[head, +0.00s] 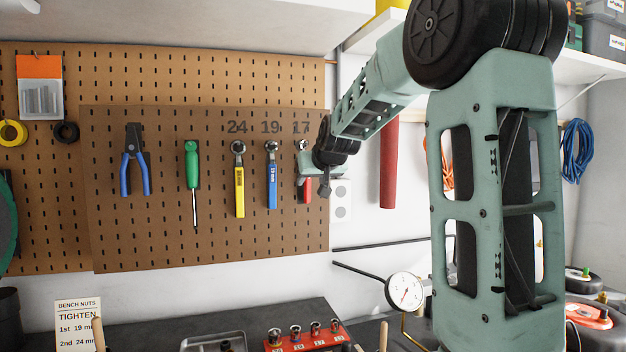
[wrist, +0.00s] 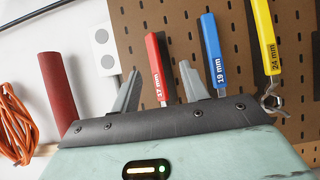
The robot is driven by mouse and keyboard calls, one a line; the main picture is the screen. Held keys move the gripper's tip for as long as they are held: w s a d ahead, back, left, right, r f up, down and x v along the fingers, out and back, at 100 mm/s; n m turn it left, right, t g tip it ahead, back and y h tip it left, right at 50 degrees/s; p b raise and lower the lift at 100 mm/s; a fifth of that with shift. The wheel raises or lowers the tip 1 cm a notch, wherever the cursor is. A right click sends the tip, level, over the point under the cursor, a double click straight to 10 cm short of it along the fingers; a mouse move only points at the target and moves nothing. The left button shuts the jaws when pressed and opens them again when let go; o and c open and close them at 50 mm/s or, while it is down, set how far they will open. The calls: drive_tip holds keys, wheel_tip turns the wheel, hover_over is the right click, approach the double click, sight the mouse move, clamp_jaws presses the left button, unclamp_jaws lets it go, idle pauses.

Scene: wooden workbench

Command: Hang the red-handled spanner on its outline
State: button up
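The red-handled spanner (head: 307,194) hangs upright on the brown pegboard panel (head: 210,238), under the number 17, at the right of the row. My gripper (head: 313,180) is in front of it and hides the middle of it; its silver head shows above. In the wrist view, the red handle (wrist: 156,76), marked 17 mm, stands between the two grey fingers of my gripper (wrist: 159,62). The fingers are apart, with a gap on both sides of the handle. Its outline cannot be made out.
A blue-handled spanner (head: 272,188) hangs close to the left, then a yellow one (head: 239,190), a green screwdriver (head: 192,165) and blue pliers (head: 134,165). A red tube (head: 390,165) is on the wall to the right. A dial gauge (head: 404,291) stands below.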

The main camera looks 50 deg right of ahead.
drive_tip(key=b+v, duration=1.5)
drive_tip(key=v, duration=0.2)
drive_tip(key=shift+r+b, duration=0.2)
drive_tip(key=shift+b, duration=0.1)
drive_tip(key=shift+s, duration=0.1)
